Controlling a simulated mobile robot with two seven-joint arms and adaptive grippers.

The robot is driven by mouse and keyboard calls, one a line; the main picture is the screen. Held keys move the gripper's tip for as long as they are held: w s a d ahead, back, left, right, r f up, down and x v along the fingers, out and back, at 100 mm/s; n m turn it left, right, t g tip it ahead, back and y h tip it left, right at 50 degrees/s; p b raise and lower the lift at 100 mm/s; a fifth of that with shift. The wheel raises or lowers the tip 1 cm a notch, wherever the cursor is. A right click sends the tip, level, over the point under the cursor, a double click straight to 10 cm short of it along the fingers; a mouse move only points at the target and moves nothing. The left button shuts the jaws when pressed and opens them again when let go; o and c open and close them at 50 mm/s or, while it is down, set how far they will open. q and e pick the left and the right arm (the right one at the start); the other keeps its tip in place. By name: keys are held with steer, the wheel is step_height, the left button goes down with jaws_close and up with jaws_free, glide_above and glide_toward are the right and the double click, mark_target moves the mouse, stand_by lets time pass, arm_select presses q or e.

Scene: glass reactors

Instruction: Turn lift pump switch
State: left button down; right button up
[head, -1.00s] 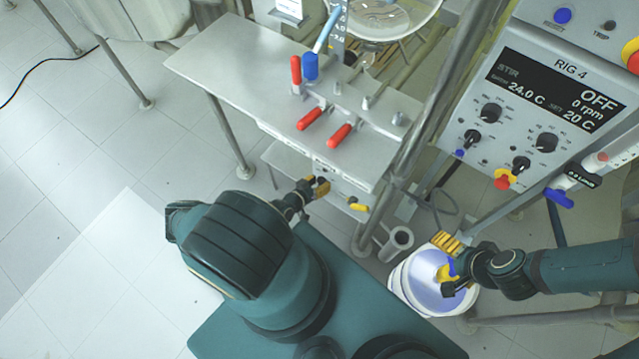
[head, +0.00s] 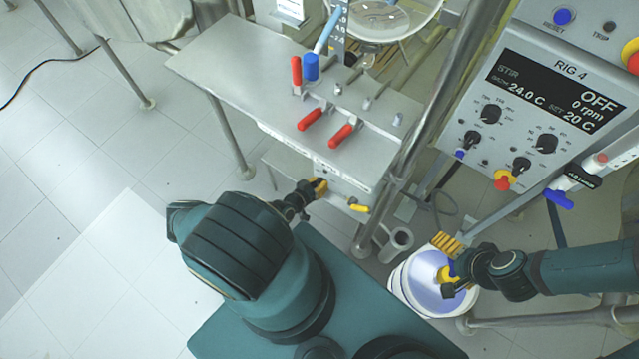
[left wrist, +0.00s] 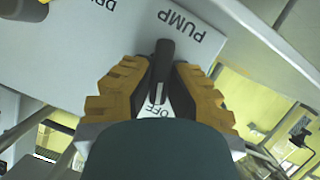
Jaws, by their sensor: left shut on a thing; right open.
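The pump switch (left wrist: 164,62) is a black lever knob on a light panel marked PUMP, with OFF lettered beside it in the left wrist view. My left gripper (left wrist: 161,88) is shut on this knob, with its yellow ridged fingers on either side. In the head view my left gripper (head: 319,186) is at the front face of the steel bench, under the red-handled valves, and the switch itself is hidden there. My right gripper (head: 447,259) is open and empty over a white bucket.
The steel bench (head: 225,65) carries red (head: 341,135) and blue (head: 311,67) handles. The RIG 4 control box (head: 545,65), reading OFF, is at the right. The white bucket (head: 405,296) stands below my right gripper.

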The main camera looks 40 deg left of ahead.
arm_select(q)
steer(key=shift+w+r+m, duration=0.1)
steer(key=shift+w+m, duration=0.05)
steer(key=shift+m, duration=0.15)
steer(key=shift+d+m+p, duration=0.1)
steer(key=shift+m+p, duration=0.2)
steer(key=shift+p, duration=0.1)
steer(key=m+y+p, duration=0.2)
steer(key=m, duration=0.1)
steer(key=shift+w+d+r+y+p, duration=0.1)
steer(key=shift+d+y+p, duration=0.1)
steer(key=shift+y+p, duration=0.15)
steer(key=shift+m+y+p, duration=0.3)
steer(key=shift+m+y, duration=0.35)
steer(key=shift+m, duration=0.15)
steer(key=shift+m+y, duration=0.7)
steer(key=shift+m, duration=0.3)
steer(key=c, duration=0.9)
jaws_free()
steer(key=shift+f, duration=0.2)
steer(key=shift+c, duration=0.2)
steer(key=shift+r, duration=5)
